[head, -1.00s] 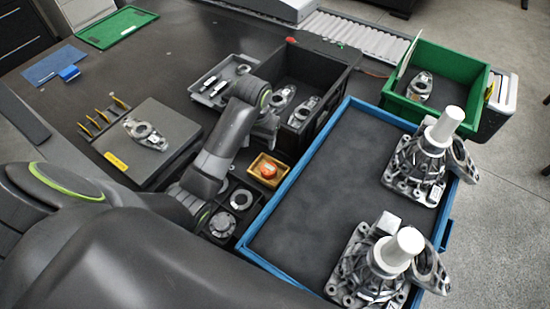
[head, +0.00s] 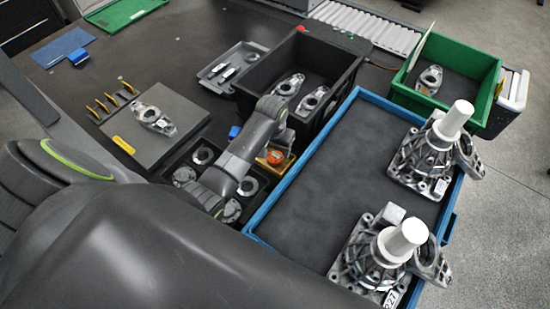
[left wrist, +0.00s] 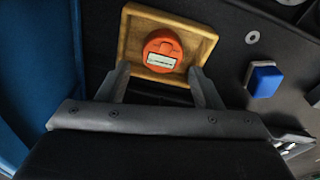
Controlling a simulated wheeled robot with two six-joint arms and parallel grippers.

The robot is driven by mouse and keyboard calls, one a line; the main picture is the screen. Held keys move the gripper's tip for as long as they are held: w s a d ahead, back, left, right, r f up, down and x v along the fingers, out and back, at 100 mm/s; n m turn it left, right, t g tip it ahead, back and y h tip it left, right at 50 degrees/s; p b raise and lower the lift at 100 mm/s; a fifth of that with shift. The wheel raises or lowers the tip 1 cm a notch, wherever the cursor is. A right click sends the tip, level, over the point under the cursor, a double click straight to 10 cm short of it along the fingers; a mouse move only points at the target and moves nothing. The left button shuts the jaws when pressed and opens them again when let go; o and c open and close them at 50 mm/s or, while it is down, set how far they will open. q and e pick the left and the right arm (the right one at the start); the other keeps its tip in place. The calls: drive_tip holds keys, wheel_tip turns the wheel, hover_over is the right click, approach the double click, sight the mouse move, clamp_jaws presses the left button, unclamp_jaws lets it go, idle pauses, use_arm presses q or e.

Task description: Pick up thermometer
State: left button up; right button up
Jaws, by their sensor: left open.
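The thermometer looks like a small round orange device (left wrist: 162,50) with a pale rectangular display. It sits in a shallow wooden tray (left wrist: 128,40). In the head view the orange device (head: 275,157) is partly beside my left arm, and the wooden tray (head: 268,166) is partly covered by it. My left gripper (left wrist: 160,80) is open in the left wrist view, its two fingers apart at the near edge of the tray, with the device between and beyond the tips. In the head view the left gripper (head: 272,118) is near the tray. My right gripper is not in view.
A blue-rimmed tray (head: 300,165) with large metal castings (head: 375,255) lies to the right. A black bin (head: 330,60) stands behind. A blue block (left wrist: 264,79) is right of the wooden tray. A dark rack with metal rings (head: 204,156) is to the left.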

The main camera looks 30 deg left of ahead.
sight(275, 157)
use_arm(q)
drive_tip(key=shift+a+f, duration=0.15)
drive_tip(key=shift+f, duration=2.35)
drive_tip(key=shift+c, duration=0.2)
drive_tip(key=c, duration=0.7)
